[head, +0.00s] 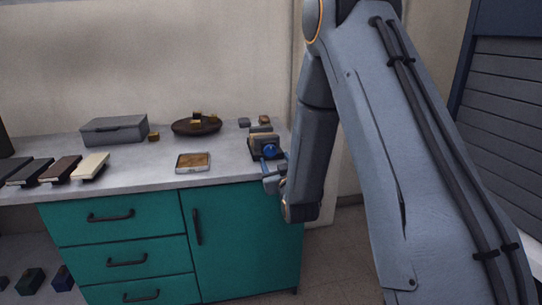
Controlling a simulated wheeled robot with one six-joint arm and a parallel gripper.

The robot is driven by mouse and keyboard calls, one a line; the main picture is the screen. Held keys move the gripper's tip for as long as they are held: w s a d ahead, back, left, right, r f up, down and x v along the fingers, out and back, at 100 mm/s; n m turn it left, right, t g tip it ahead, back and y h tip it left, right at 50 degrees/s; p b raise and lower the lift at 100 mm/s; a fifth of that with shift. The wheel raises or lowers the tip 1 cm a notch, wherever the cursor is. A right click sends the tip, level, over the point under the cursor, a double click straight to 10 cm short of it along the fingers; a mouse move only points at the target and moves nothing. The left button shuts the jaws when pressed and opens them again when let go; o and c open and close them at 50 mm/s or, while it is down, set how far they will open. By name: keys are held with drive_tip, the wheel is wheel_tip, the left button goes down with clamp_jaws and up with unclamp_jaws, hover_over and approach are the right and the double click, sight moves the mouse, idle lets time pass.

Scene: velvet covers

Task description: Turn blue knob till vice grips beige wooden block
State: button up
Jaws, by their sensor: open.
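The vice (258,143) stands near the right end of the grey worktop, a small dark and tan body. Its blue knob (270,151) faces the front, toward my arm. My gripper (272,165) is at the knob, in front of the vice and just over the worktop's front edge. Its jaws are open, with the knob close to or between the fingers; I cannot tell whether they touch it. A beige piece at the vice's top may be the wooden block, but it is too small to tell whether the jaws grip it.
A grey box (114,130), a dark round dish (196,127) with small gold blocks, a framed tray (194,162) and several book-like covers (91,166) lie on the worktop (140,177). Small blocks (264,121) sit behind the vice. Teal drawers (115,216) and a cupboard door (245,235) are below.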

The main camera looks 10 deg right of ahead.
sight(271, 151)
drive_tip(key=w, duration=0.7)
drive_tip(key=shift+w, duration=0.15)
drive_tip(key=c, duration=1.1)
drive_tip(key=shift+o, duration=0.2)
